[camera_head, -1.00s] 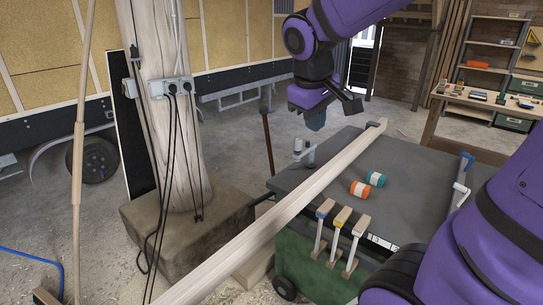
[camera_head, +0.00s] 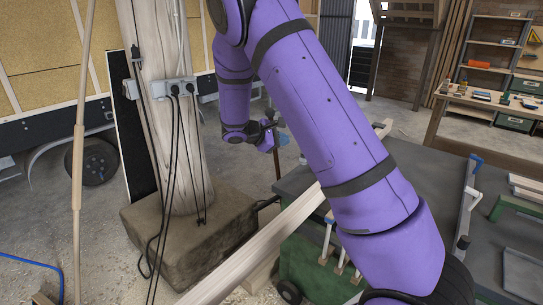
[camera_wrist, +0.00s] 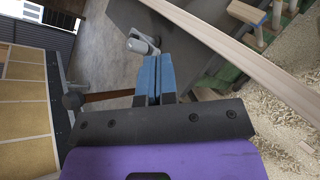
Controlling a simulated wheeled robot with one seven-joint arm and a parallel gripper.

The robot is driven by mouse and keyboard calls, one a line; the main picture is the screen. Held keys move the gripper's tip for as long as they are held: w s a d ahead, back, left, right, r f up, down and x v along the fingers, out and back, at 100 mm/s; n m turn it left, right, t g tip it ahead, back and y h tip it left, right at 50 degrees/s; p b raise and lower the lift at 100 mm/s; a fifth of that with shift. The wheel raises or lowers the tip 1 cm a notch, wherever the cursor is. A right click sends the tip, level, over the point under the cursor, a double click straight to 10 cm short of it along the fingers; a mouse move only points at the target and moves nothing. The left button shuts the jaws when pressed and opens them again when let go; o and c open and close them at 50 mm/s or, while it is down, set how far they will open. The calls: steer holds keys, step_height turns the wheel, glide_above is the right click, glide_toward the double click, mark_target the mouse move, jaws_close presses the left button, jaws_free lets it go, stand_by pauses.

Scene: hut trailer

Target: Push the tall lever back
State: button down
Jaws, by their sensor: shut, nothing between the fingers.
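The tall lever is a brown rod (camera_head: 277,166) standing on the floor beside the cart. In the head view its upper part is hidden behind my gripper (camera_head: 282,140). In the wrist view the lever (camera_wrist: 108,96) runs sideways to a dark knob (camera_wrist: 73,101) at the left, and its other end passes behind my gripper. My gripper, with blue fingers (camera_wrist: 154,78), is shut and empty, close to the lever's upper part. I cannot tell whether they touch.
A long wooden beam (camera_head: 300,208) lies across the dark-topped cart (camera_head: 430,205), right of the lever. A wooden post (camera_head: 166,130) on a stone block (camera_head: 165,238) stands to the left, with cables hanging. A grey metal fitting (camera_wrist: 142,43) is near the fingers.

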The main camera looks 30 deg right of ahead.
steer(key=w+a+f+n+t+h, duration=0.2)
steer(key=w+f+n+t, duration=0.4)
steer(key=f, duration=0.4)
steer(key=w+a+f+n+t+h, duration=0.1)
steer(key=w+f+n+t+h, duration=0.1)
steer(key=w+f+n+t, duration=0.5)
steer(key=w+d+f+n+g, duration=0.1)
steer(key=w+d+g, duration=0.1)
steer(key=w+d, duration=0.6)
steer(key=d, duration=0.3)
steer(key=shift+d, duration=0.1)
